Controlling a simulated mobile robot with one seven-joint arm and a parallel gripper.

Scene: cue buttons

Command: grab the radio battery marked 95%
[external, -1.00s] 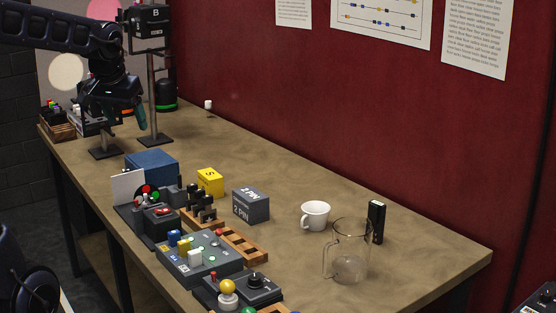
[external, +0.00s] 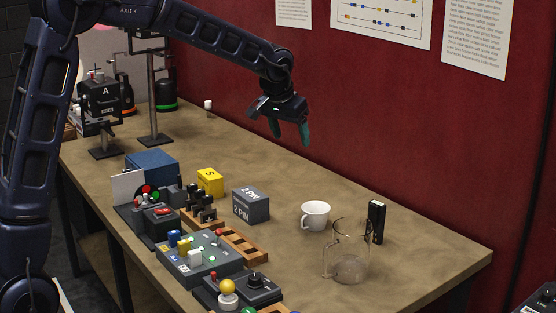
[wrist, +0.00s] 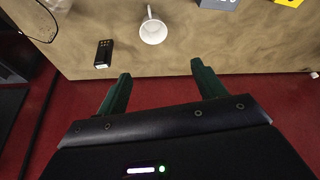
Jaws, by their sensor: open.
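My gripper (external: 292,140) is open and empty, with its teal fingers pointing down above the table's back edge near the red wall. In the wrist view the two fingers of my gripper (wrist: 160,69) stand wide apart. A small black upright block (external: 377,222) stands near the back right of the table, behind the glass jug. It also shows in the wrist view (wrist: 104,54), ahead of the left finger and apart from it. It may be a radio battery, but I cannot read any 95% mark on it.
A white cup (external: 316,216) and a clear glass jug (external: 349,268) stand close to the black block. A grey 2 PIN box (external: 251,206), a yellow box (external: 210,182) and button panels (external: 200,258) fill the front side.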

